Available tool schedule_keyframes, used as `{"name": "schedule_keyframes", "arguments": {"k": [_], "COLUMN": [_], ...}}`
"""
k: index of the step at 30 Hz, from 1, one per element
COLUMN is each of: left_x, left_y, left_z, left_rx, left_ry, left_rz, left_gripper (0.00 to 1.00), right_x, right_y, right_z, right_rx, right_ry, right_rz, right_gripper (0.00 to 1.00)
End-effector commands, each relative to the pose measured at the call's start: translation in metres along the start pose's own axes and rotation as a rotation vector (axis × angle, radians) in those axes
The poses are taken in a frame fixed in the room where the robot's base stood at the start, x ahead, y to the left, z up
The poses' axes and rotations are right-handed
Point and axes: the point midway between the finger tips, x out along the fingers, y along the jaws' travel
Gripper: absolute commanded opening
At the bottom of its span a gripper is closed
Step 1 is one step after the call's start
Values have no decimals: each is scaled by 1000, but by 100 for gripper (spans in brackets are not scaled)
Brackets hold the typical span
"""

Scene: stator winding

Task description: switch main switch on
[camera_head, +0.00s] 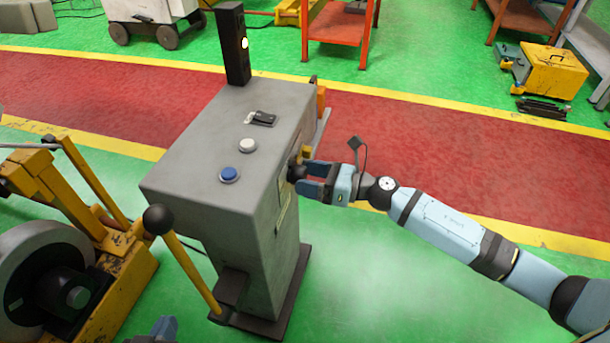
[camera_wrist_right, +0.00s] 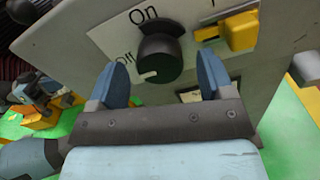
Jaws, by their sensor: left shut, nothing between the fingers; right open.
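The main switch is a black rotary knob (camera_wrist_right: 160,52) on the side panel of the grey cabinet (camera_head: 190,150). In the right wrist view its plate reads On above and Off at the left, and the knob's white mark points down-left, nearest Off. My right gripper (camera_head: 308,179) is open at the cabinet's right side. In the right wrist view the fingers (camera_wrist_right: 162,82) stand either side of the knob; contact cannot be told. In the head view the knob is largely hidden by the gripper. My left gripper (camera_head: 162,328) shows only partly at the bottom edge, shut and empty.
A yellow handle (camera_wrist_right: 238,34) sits right of the knob on the same panel. The cabinet top has a blue button (camera_head: 229,174), a white button (camera_head: 248,145) and a black post (camera_head: 232,45). A ball-topped yellow lever (camera_head: 190,270) and a yellow machine (camera_head: 125,265) stand at the left.

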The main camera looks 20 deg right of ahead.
Motion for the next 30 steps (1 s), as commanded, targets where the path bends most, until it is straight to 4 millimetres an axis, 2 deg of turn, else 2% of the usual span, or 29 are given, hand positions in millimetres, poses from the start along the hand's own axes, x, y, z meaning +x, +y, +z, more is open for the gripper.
{"name": "schedule_keyframes", "arguments": {"k": [4, 13, 14, 18, 20, 30], "left_x": [0, 0, 0, 0, 0, -1], "left_y": [0, -1, -1, -1, 0, -1], "left_z": [0, 0, 0, 0, 0, 1], "left_rx": [1, 1, 1, 1, 1, 4], "left_ry": [-1, -2, -2, -2, -2, -20], "left_rz": [-1, -1, -1, -1, -1, -5], "left_gripper": [0, 0, 0, 0, 0, 0], "right_x": [11, 13, 13, 13, 13, 13], "right_y": [0, 0, 0, 0, 0, 0], "right_z": [0, 0, 0, 0, 0, 1], "right_rx": [-1, 0, 0, 0, 0, 40], "right_ry": [-1, 0, 0, 0, 0, 0], "right_rz": [0, 0, 0, 0, 0, 0], "right_gripper": [74, 74, 70, 38, 25, 25]}}
